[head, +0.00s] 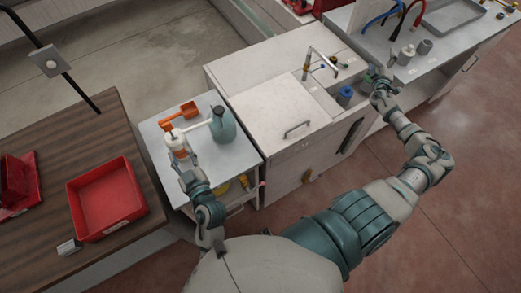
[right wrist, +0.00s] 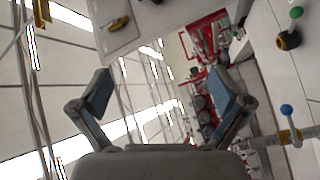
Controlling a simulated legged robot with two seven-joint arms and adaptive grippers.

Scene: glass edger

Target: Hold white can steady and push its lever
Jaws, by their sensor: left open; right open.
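A white can (head: 170,130) stands on the small grey side table, with a thin white arm reaching right from its top towards a teal can (head: 223,125). I cannot tell which part is its lever. My left gripper (head: 178,146) is open at the near side of the white can and partly hides it; contact cannot be told. My right gripper (head: 379,78) is open over the right end of the white cabinet, far from the white can. In the right wrist view the fingers of the right gripper (right wrist: 162,85) are spread with nothing between them.
An orange tool (head: 180,114) lies behind the white can on the side table (head: 240,152). A blue container (head: 345,95) stands close to my right gripper. A red bin (head: 105,200) sits on the wooden table at left. A metal tap (head: 308,62) rises from the cabinet.

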